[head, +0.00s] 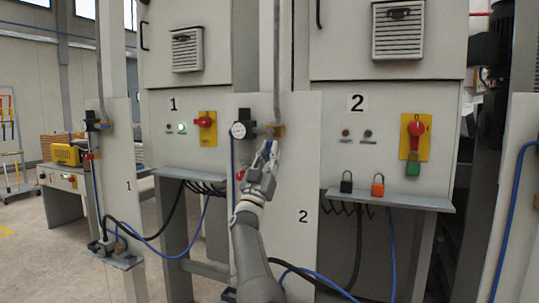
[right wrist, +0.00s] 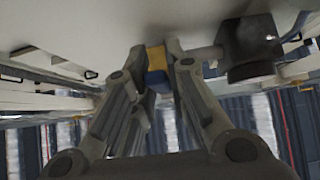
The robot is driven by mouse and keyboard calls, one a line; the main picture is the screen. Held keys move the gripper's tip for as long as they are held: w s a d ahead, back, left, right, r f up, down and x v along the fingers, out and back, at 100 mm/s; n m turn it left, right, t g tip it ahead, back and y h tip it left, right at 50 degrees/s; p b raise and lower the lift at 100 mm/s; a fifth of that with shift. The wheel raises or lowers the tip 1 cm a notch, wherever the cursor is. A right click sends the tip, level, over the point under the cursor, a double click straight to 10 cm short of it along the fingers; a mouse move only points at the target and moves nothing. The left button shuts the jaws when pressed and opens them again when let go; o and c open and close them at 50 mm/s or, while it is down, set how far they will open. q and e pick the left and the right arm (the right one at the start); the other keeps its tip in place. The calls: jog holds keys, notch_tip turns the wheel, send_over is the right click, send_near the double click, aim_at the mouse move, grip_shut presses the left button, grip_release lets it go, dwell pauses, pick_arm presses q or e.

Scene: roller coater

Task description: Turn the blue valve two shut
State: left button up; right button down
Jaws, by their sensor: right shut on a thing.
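The blue valve two is on the narrow panel marked 2 (head: 304,218), below a brass fitting (head: 277,130). Only a little of its blue handle (head: 266,148) shows past my right gripper (head: 268,156). In the right wrist view, my fingertips (right wrist: 157,62) are on either side of a yellow and blue piece (right wrist: 156,78), close to the pale panel. My right gripper is shut on this handle. The fingers hide most of the handle, so its exact angle is hard to tell. My left gripper is not in view.
A round gauge (head: 238,130) is just left of my right gripper, and a dark round fitting (right wrist: 250,45) is beside the fingers in the wrist view. A shelf (head: 390,200) to the right holds a black padlock (head: 347,182) and an orange padlock (head: 378,185). Hoses hang below.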

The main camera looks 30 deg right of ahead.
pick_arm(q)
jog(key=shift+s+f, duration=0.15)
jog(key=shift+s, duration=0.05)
pick_arm(e)
jog(key=shift+f, duration=0.15)
jog(key=c, duration=1.4)
grip_release()
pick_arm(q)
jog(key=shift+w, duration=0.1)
pick_arm(e)
jog(key=v, duration=1.2)
